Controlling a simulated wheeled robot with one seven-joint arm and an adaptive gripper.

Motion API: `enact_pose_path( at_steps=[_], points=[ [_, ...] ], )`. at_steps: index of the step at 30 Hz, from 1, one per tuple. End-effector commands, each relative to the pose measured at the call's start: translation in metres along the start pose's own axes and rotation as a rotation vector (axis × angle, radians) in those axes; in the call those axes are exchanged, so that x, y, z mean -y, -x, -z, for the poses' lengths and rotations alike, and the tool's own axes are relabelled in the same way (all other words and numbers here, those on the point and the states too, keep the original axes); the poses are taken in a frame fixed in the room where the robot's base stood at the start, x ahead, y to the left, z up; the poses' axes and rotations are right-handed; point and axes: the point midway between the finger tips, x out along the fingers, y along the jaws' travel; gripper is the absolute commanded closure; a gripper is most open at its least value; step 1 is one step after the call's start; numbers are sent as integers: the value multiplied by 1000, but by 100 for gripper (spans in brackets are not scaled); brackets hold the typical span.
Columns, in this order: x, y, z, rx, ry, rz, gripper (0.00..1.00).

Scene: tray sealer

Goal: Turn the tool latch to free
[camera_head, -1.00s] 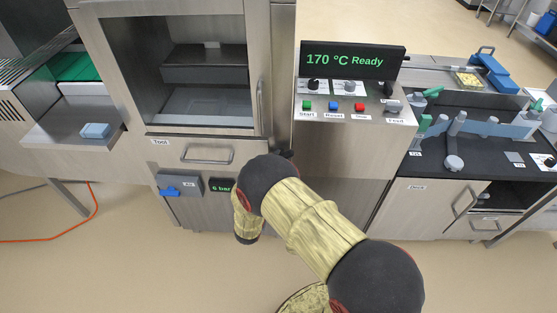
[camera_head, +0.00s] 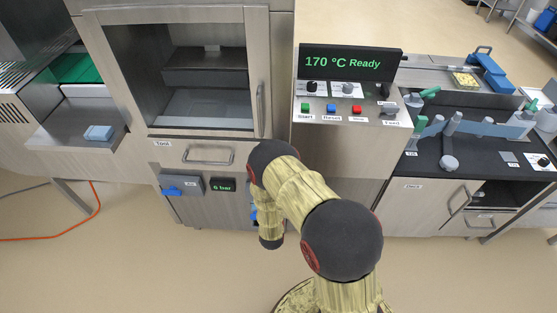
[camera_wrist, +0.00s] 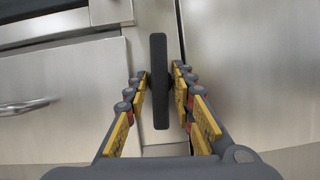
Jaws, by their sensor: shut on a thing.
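The tool latch (camera_wrist: 159,50) is a dark, narrow bar on the steel post in the wrist view. It stands nearly upright in the picture. My gripper (camera_wrist: 160,88) is shut on it, with one yellow-padded finger on each side. In the head view my arm hides the latch and the fingers. The drawer labelled "Tool" (camera_head: 181,149) is to the left of my arm, and its front looks closed. Its handle also shows in the wrist view (camera_wrist: 24,106).
The glass-fronted chamber (camera_head: 128,70) is above the drawer. An air unit with a blue handle (camera_head: 171,191) and a "6 bar" display (camera_head: 222,185) are below. The control panel (camera_head: 350,62) reads "170 °C Ready". Open floor lies in front.

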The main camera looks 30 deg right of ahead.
Motion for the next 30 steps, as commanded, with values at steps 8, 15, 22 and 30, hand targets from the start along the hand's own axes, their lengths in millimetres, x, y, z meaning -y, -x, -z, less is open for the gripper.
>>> enact_pose_path(
  at_steps=[8,15,22,30],
  points=[
    [1,1,1,-5,75,-32,100],
    [1,2,2,-4,89,-38,100],
    [1,1,1,-4,88,-37,100],
    [0,1,1,-2,87,-37,67]
  ],
)
